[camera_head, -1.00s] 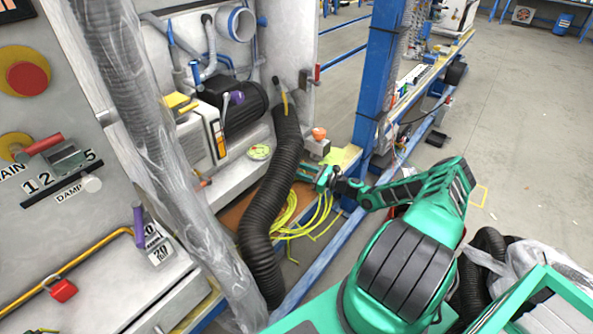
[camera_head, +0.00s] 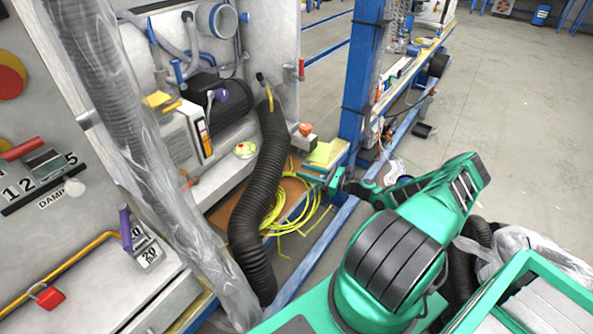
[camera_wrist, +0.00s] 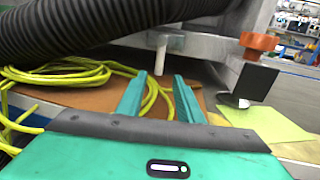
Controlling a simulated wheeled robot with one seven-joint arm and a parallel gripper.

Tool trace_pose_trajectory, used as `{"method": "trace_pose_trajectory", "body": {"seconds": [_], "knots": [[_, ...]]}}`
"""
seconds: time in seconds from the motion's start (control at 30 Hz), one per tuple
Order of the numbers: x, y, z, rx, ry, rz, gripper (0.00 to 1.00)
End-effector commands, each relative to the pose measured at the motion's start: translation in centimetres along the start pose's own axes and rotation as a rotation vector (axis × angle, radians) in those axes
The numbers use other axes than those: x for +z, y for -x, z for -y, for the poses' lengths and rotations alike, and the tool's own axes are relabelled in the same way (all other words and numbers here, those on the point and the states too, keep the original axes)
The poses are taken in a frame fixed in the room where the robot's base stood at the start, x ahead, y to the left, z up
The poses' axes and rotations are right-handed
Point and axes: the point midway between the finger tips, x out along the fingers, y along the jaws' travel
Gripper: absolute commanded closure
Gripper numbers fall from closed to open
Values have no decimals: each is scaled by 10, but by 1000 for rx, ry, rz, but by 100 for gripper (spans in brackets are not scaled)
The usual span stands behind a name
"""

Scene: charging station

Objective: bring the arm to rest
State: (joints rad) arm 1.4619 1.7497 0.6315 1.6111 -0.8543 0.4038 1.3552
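My gripper (camera_head: 316,174) is at the end of my green arm, low beside the blue post in the head view. In the wrist view its two green fingers (camera_wrist: 158,100) stand apart with nothing held between them. Beyond the fingers are a brown board (camera_wrist: 90,98) and a yellow cable (camera_wrist: 60,78). A white peg-like foot (camera_wrist: 161,50) shows straight ahead between the fingers, farther off.
A black corrugated hose (camera_head: 258,195) runs down left of my gripper. The blue post (camera_head: 357,85) stands close on the right. A box with an orange knob (camera_head: 305,130) is just beyond the gripper. Open floor (camera_head: 510,110) lies to the right.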

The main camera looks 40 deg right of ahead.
Motion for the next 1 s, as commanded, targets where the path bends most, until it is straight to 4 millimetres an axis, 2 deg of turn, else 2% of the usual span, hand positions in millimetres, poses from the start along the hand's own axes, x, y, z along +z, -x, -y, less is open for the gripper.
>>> {"method": "trace_pose_trajectory", "body": {"seconds": [0.17, 0.73, 0.87, 1.0], "knots": [[0, 8, 0, 1, 0, 0, 67], [1, 8, -1, 7, 5, -5, 67], [4, 3, -11, 64, 46, -48, 67], [12, -3, -35, 195, 140, -143, 67]]}}
